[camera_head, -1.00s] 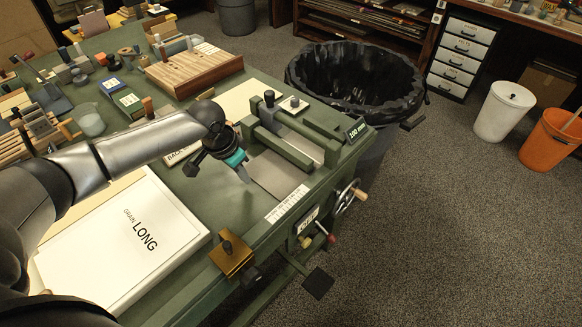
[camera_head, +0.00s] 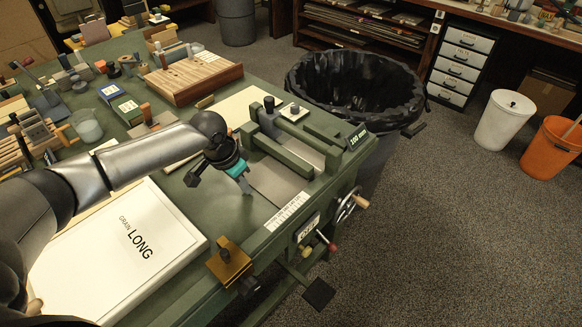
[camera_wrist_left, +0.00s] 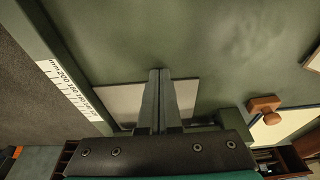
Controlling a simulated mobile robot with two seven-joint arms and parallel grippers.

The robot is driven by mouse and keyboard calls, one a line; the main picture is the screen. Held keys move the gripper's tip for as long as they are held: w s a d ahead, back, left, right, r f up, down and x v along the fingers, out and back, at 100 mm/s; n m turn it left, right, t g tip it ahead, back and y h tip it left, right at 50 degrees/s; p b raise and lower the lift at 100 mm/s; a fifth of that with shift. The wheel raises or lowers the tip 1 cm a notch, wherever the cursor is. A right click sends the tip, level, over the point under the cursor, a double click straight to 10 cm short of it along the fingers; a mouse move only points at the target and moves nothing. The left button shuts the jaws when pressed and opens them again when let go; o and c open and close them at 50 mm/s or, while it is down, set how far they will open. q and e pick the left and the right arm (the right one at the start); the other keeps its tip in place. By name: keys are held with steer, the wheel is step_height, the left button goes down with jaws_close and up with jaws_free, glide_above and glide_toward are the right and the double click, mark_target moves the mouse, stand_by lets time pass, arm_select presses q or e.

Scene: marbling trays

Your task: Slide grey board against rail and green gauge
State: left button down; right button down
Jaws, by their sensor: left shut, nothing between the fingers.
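The grey board (camera_head: 279,183) lies flat on the green bench, left of a green bar; it also shows on both sides of the fingers in the left wrist view (camera_wrist_left: 118,100). My left gripper (camera_head: 246,188) is shut and empty, pointing down at the board's left edge. Its fingers (camera_wrist_left: 159,73) cover the board's middle in the wrist view; I cannot tell if they touch it. The rail (camera_wrist_left: 48,45) with its millimetre scale runs along the bench's front edge. The green gauge (camera_head: 341,139), marked 100 mm, is at the right end. My right gripper is not in view.
A brass-coloured block (camera_head: 230,262) sits on the front edge. A wooden rack (camera_head: 195,78) and several small tools crowd the back. A black-lined bin (camera_head: 355,85) stands beyond the bench.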

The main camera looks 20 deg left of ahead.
mark_target(262, 186)
arm_select(q)
steer(key=shift+f, duration=0.2)
steer(key=shift+p, duration=0.55)
steer(key=shift+w+d, duration=1.35)
steer(key=shift+w, duration=0.2)
stand_by(0.6)
stand_by(0.8)
steer(key=p+v, duration=0.2)
steer(key=p, duration=0.1)
steer(key=p+v, duration=0.3)
steer(key=shift+w+a+r, duration=0.1)
steer(key=shift+w+a, duration=0.1)
stand_by(0.3)
